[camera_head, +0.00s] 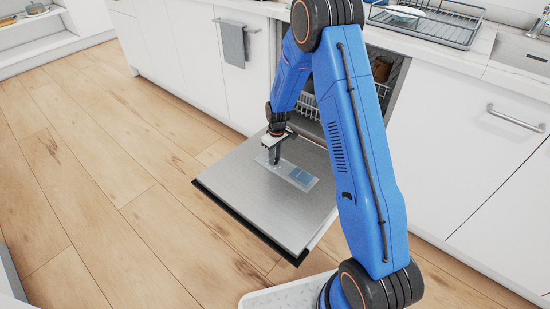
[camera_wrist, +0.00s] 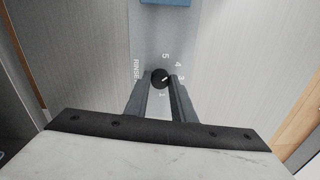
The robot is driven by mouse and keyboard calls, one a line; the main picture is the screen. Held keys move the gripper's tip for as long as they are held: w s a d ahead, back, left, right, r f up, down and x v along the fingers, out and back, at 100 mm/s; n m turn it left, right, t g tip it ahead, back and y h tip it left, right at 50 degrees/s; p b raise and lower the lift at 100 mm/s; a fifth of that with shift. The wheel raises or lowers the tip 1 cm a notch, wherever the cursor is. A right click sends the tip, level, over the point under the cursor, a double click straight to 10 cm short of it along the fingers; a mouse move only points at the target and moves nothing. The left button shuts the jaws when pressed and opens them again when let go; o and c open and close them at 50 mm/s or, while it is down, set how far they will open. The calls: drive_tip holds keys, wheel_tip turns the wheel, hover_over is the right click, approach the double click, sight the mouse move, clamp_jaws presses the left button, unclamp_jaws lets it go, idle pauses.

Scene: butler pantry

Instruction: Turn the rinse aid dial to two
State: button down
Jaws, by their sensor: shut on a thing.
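The rinse aid dial (camera_wrist: 160,77) is a small black knob with a white pointer line, set in a pale panel (camera_wrist: 150,40) with "RINSE" printed at its left. Numbers 5, 4, 3 and 1 show around it; 2 is not visible, and my right finger covers the area between 3 and 1. The pointer line slants right and slightly up, roughly toward 3 or 4. My gripper (camera_head: 276,159) reaches down to the panel on the open dishwasher door (camera_head: 235,185). In the wrist view, its fingers (camera_wrist: 161,82) are shut on the dial, one on each side.
The dishwasher rack (camera_head: 308,105) shows behind my arm. White cabinets (camera_head: 440,120) flank the opening, and a grey towel (camera_head: 234,45) hangs at left. Wooden floor (camera_head: 110,170) lies open to the left.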

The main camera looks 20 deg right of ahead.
sight(277, 160)
drive_tip(key=c, duration=1.5)
unclamp_jaws()
drive_tip(key=shift+r, duration=0.1)
drive_tip(key=r, duration=1.7)
drive_tip(key=shift+s+d+r, duration=0.1)
drive_tip(key=shift+d, duration=0.3)
